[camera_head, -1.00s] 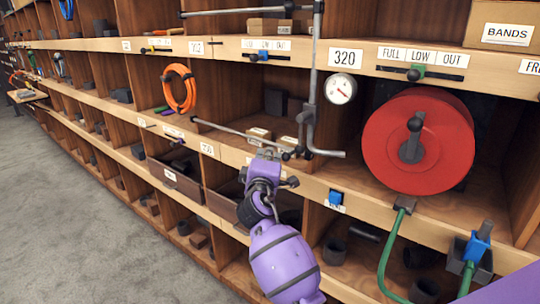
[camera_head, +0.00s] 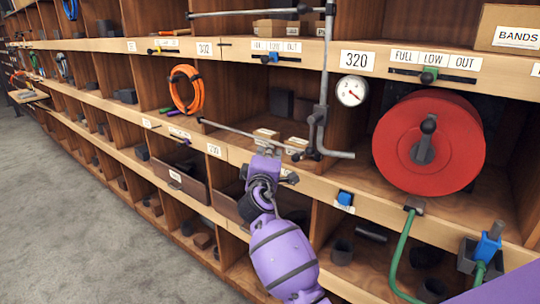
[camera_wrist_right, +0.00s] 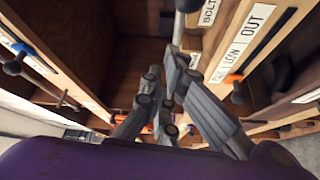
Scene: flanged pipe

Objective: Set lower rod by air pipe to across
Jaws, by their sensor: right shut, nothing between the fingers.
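The air pipe (camera_head: 325,85) is a grey upright pipe with a bent foot beside the round gauge (camera_head: 351,90). The lower rod (camera_head: 245,133) is thin and grey with a dark tip at its left end. It runs left from the pipe's foot, roughly along the shelf front. My right gripper (camera_head: 268,150) is just below and in front of this rod, left of the pipe's foot; I cannot tell whether they touch. In the wrist view its grey fingers (camera_wrist_right: 168,100) are shut and empty, with a grey rod or pipe beyond. My left gripper is not in view.
An upper rod (camera_head: 250,13) runs left from the pipe's top. A red reel (camera_head: 450,145) fills the right bay, with a green hose (camera_head: 398,255) below it. Small boxes (camera_head: 297,143) sit behind the lower rod. The floor (camera_head: 90,220) at left is clear.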

